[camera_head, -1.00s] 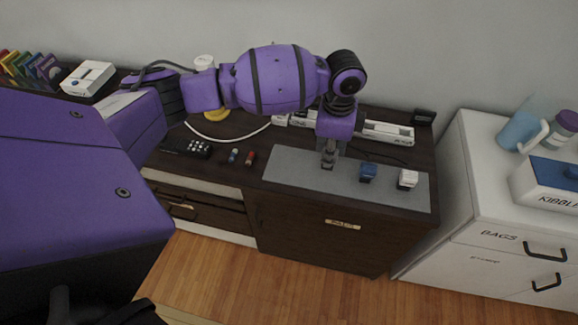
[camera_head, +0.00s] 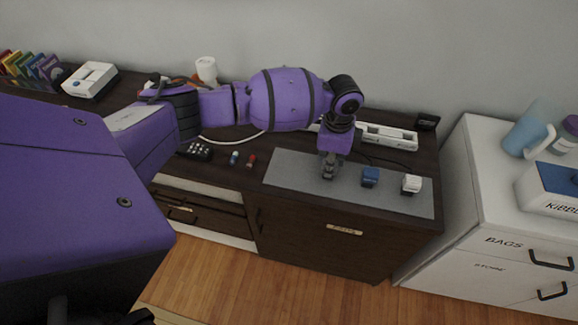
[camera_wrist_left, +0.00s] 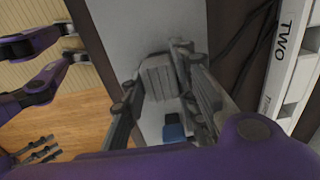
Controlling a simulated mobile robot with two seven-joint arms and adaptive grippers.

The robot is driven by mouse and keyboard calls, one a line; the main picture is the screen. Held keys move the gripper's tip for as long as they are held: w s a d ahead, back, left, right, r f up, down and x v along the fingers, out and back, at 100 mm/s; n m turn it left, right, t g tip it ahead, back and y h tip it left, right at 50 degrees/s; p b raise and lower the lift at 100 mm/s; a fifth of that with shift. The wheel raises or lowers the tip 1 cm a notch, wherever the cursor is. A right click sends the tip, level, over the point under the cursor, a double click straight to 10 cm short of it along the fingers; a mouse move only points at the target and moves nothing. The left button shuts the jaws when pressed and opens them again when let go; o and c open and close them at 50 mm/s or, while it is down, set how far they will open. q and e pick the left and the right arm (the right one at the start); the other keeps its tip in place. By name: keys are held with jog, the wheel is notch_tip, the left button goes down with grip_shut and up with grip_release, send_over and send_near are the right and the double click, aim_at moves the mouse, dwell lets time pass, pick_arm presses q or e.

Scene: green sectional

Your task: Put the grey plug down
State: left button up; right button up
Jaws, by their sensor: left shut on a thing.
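My left gripper (camera_head: 328,174) is low over the left half of the grey mat (camera_head: 290,168) on the dark cabinet top. In the left wrist view its fingers are shut on the grey plug (camera_wrist_left: 157,78), a pale grey block. Whether the plug touches the mat is hard to tell. In the head view the gripper mostly hides the plug. A blue plug (camera_head: 370,177) and a white plug (camera_head: 411,184) sit on the mat to the right. The blue one also shows in the left wrist view (camera_wrist_left: 173,131).
A white power strip (camera_head: 388,136) lies behind the mat, with a dark cable (camera_head: 385,159) nearby. A red item (camera_head: 252,160), a blue item (camera_head: 234,158) and a dark remote (camera_head: 196,151) lie left of the mat. The mat's front strip is clear.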

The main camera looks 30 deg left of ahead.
pick_arm(q)
jog(key=o, duration=1.2)
jog(key=shift+c, duration=0.2)
notch_tip(320, 180, up, 12)
jog(key=shift+r+p, duration=0.2)
jog(key=shift+p, duration=0.25)
